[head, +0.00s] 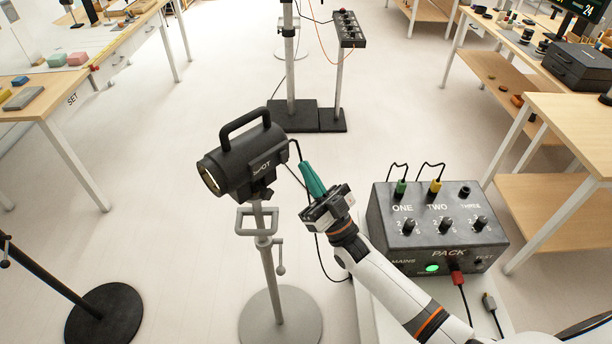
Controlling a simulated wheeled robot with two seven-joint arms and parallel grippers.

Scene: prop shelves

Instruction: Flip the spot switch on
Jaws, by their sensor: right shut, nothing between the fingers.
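The spot (245,165) is a black lamp with a top handle, marked SPOT on its side. It sits on a grey stand (265,255) left of the middle. Its lens (210,178) faces left and looks pale and bright at the rim. I cannot make out its switch clearly. My right gripper (305,166) has teal fingers, shut and empty. It points up and left, with its tips just right of the spot's rear end, close to its black cable; I cannot tell whether they touch. My left gripper is out of view.
A black round base (104,314) is at lower left. Benches line both sides; another stand (291,70) is behind. Floor between is clear.

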